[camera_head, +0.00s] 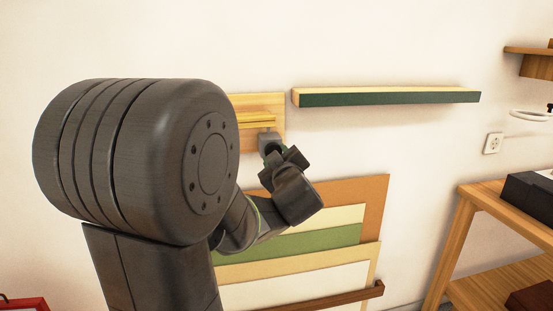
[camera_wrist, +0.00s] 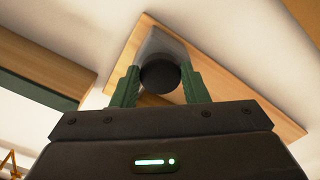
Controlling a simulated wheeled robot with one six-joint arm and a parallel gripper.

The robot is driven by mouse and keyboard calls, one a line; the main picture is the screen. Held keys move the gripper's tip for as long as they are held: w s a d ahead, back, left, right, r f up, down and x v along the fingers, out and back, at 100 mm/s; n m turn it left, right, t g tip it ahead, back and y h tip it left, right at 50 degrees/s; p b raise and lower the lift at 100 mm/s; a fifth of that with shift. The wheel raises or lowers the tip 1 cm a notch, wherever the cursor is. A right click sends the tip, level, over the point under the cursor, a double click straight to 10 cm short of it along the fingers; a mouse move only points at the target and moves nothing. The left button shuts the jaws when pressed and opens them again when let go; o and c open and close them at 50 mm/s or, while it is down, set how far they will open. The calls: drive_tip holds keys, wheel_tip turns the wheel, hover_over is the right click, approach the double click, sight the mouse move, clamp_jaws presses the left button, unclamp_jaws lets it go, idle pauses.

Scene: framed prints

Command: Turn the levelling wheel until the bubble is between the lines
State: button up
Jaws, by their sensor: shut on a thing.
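The levelling wheel shows in the wrist view as a dark round knob (camera_wrist: 160,77) on a grey mount against a wooden board (camera_wrist: 215,70). My gripper (camera_wrist: 160,88) is shut on the wheel, with one green finger on each side. In the head view my gripper (camera_head: 270,152) is at a grey block (camera_head: 266,138) low on the wall-mounted wooden board (camera_head: 275,103). A yellow bar (camera_head: 255,119) lies across that board, partly hidden by my arm. I cannot make out a bubble or lines in either view.
A green-fronted ledge (camera_head: 390,98) juts from the wall to the right of the board. Layered coloured panels (camera_head: 345,216) lean below my gripper, behind a dark wooden rail (camera_head: 330,300). A wooden table (camera_head: 470,202) with dark boxes stands at the right.

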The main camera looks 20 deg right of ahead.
drive_tip(key=o, duration=1)
drive_tip(key=shift+c, duration=0.2)
drive_tip(key=p+v, duration=0.2)
drive_tip(key=v, duration=1.2)
drive_tip(key=shift+w, duration=0.2)
drive_tip(key=b+x, duration=0.2)
drive_tip(key=x, duration=1.1)
drive_tip(key=shift+w, duration=0.3)
drive_tip(key=shift+d, duration=0.1)
